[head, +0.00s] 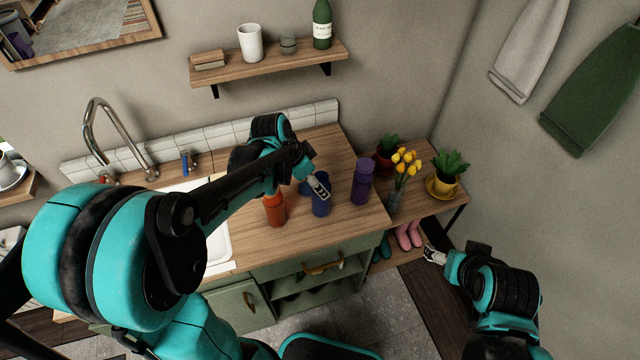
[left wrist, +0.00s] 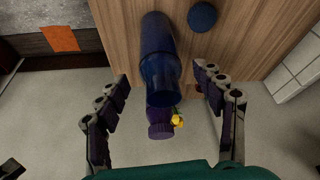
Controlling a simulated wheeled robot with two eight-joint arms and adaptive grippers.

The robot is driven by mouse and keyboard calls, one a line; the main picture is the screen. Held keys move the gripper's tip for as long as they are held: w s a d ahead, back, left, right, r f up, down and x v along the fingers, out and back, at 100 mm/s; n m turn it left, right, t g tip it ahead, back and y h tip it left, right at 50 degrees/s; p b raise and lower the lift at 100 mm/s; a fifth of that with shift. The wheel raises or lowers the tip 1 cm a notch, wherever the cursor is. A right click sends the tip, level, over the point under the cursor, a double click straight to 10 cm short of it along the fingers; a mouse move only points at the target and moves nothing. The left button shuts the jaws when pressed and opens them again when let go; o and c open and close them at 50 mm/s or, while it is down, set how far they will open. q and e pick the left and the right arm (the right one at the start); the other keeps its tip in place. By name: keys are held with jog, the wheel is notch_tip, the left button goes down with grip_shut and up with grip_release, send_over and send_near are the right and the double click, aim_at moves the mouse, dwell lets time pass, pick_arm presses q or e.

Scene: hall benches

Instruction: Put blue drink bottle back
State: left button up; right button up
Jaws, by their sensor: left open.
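The blue drink bottle (head: 320,206) stands on the wooden counter between an orange bottle (head: 273,208) and a purple bottle (head: 361,182). My left gripper (head: 318,187) is open at the bottle's upper part and hides some of it. In the left wrist view the blue bottle (left wrist: 158,55) lies between the spread fingers (left wrist: 162,95), with no clear contact. The purple bottle (left wrist: 160,128) shows beyond it. A round dark blue thing (left wrist: 202,16) is beside the blue bottle. My right gripper (head: 433,255) is low at the right, away from the counter; its opening is unclear.
A sink (head: 217,245) and curved tap (head: 118,135) are at the counter's left. A wall shelf (head: 270,65) holds a white cup, a glass and a green bottle. A lower side table (head: 428,203) to the right holds potted plants and yellow flowers, with pink boots (head: 409,235) below.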

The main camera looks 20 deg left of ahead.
pick_arm(q)
jog(key=p+v, duration=0.2)
jog(key=v, duration=0.4)
jog(key=s+r+n+t+y, duration=0.2)
jog(key=s+n, duration=0.6)
jog(key=s, duration=0.5)
jog(key=shift+s+r+n+t+y, duration=0.35)
jog(key=shift+t+y, duration=0.25)
jog(key=shift+t, duration=0.3)
jog(key=shift+d, duration=0.1)
notch_tip(320, 180, down, 4)
jog(key=b, duration=0.4)
jog(key=shift+r, duration=0.15)
